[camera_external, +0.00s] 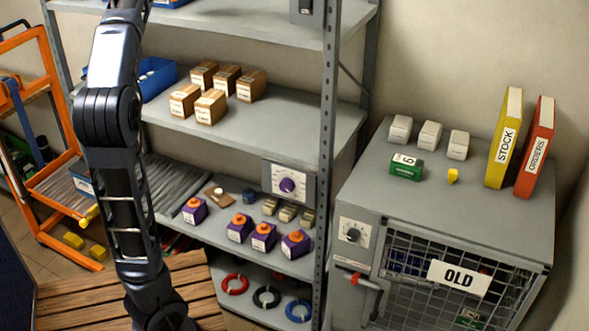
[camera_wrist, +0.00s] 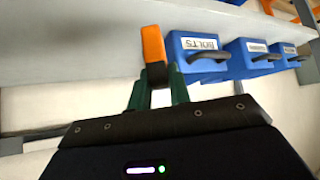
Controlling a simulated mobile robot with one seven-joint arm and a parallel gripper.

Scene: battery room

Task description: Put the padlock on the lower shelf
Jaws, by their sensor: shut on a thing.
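My gripper (camera_wrist: 160,98) has green fingers and is shut on an orange and dark block (camera_wrist: 153,45) in the wrist view. The block sticks out beyond the fingertips, in front of a grey shelf edge. No shackle shows on it, so I cannot tell from its shape whether it is the padlock. In the external view my arm rises out of the top of the picture, and the gripper is out of sight there. The grey rack has a middle shelf (camera_external: 275,123) with boxes, a lower shelf (camera_external: 222,232) and a bottom level (camera_external: 250,318).
Blue bins, one marked BOLTS (camera_wrist: 197,45), stand beside the held block. Purple blocks with orange tops (camera_external: 263,238) and tan items line the lower shelf. Coloured rings (camera_external: 266,297) lie at the bottom. A grey cabinet (camera_external: 385,200) with binders stands right; an orange cart (camera_external: 60,190) stands left.

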